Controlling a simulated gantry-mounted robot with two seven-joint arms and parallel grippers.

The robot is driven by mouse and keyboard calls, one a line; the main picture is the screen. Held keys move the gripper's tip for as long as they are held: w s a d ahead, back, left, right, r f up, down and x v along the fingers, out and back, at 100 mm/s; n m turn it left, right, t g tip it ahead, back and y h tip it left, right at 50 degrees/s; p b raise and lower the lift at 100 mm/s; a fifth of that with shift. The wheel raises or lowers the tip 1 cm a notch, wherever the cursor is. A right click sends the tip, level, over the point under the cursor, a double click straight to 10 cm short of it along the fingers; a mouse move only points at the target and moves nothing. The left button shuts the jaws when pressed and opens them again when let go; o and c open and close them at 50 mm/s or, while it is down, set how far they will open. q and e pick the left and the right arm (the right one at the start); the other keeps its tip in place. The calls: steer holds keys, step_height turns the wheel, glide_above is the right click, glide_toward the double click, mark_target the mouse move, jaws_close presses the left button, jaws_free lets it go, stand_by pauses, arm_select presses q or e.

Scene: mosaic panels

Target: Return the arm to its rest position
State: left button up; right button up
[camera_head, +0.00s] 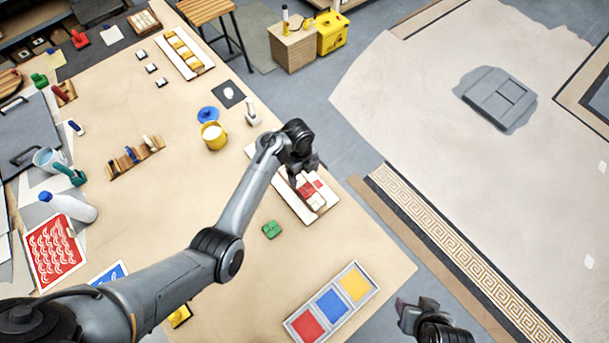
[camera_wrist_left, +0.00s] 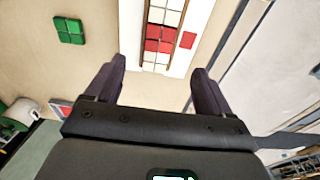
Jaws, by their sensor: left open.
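My left gripper (camera_head: 305,170) is above the far end of a white panel tray (camera_head: 322,213) near the table's right edge, covering part of it. In the left wrist view its two fingers (camera_wrist_left: 158,75) are apart with nothing between them. The tray (camera_wrist_left: 196,15) carries a strip of white and red tiles (camera_wrist_left: 160,38), and one red tile (camera_wrist_left: 188,40) lies beside the strip. My right gripper (camera_head: 418,310) is at the lower right, beyond the table edge; its jaws are too unclear to read.
A green tile block (camera_head: 271,230) lies on the table (camera_head: 190,250) left of the tray. A three-part bin (camera_head: 332,304) with red, blue and yellow stands at the front edge. A yellow pot (camera_head: 214,136) and a pale upright tool (camera_head: 251,112) stand behind my left arm.

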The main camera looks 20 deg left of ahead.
arm_select(q)
steer(key=shift+r, duration=0.15)
steer(key=s+a+r+n+t+y+p, duration=0.1)
steer(key=s+a+n, duration=0.2)
steer(key=s+n, duration=0.2)
steer(key=s+a+r+n+t+p, duration=0.1)
steer(key=s+a+n, duration=0.2)
steer(key=s+n, duration=0.25)
steer(key=s+d+r+n+t+p, duration=0.1)
steer(key=s+r+n+t, duration=0.1)
steer(key=s+r+n, duration=0.9)
steer(key=s+r, duration=0.1)
steer(key=s, duration=0.4)
steer(key=shift+s+d+r+p, duration=0.15)
steer(key=shift+r+p, duration=0.2)
steer(key=shift+r, duration=0.05)
